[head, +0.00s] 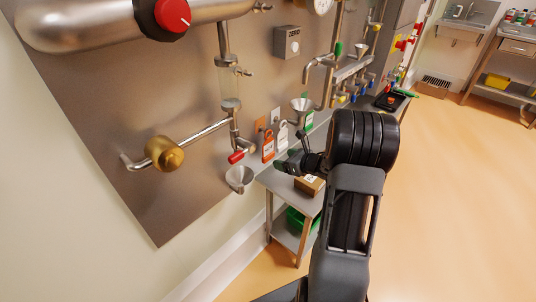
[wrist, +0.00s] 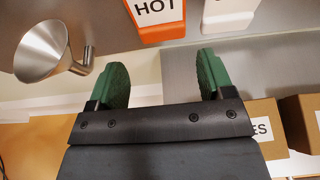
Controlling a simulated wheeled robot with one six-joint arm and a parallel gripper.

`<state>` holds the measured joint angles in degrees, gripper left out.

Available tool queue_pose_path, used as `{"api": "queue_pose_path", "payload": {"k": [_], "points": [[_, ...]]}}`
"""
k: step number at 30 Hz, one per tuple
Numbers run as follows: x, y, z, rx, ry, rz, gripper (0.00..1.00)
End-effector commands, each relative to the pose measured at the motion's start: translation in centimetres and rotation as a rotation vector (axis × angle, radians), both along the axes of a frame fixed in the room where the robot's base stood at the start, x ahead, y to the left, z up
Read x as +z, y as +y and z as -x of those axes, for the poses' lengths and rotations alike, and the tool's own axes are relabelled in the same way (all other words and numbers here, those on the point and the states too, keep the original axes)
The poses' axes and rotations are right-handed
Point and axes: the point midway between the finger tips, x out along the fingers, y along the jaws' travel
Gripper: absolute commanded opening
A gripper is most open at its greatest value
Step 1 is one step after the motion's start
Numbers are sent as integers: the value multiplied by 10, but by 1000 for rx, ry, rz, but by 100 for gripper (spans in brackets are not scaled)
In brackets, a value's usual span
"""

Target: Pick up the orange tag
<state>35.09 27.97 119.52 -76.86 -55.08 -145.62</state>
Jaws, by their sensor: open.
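The orange tag (head: 268,150) hangs on the steel panel in the head view, with a white label on it. In the wrist view the orange tag (wrist: 150,34) shows at the top edge with the word HOT, and its upper part is out of frame. My gripper (wrist: 164,76) is open, with nothing between its green-padded fingers. The tag lies beyond the fingertips, between them and nearer the left one in the picture. In the head view my gripper (head: 283,167) is just below and right of the tag, partly hidden by my arm.
A white tag (head: 283,136) hangs right beside the orange one; it also shows in the wrist view (wrist: 228,24). A steel funnel (head: 239,178) is at the lower left, also in the wrist view (wrist: 42,52). Cardboard boxes (wrist: 262,112) stand below right. A red-handled valve (head: 236,157) is close left.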

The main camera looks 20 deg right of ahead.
Motion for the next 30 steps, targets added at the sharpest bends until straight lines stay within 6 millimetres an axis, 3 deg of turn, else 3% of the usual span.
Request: {"api": "queue_pose_path", "payload": {"k": [6,14,24,30], "points": [[-13,13,-27,1,1,-1,74],[-18,18,-39,-2,2,-2,74],[-34,33,-75,-3,0,-1,74],[-36,35,-80,-4,1,-1,74]]}}
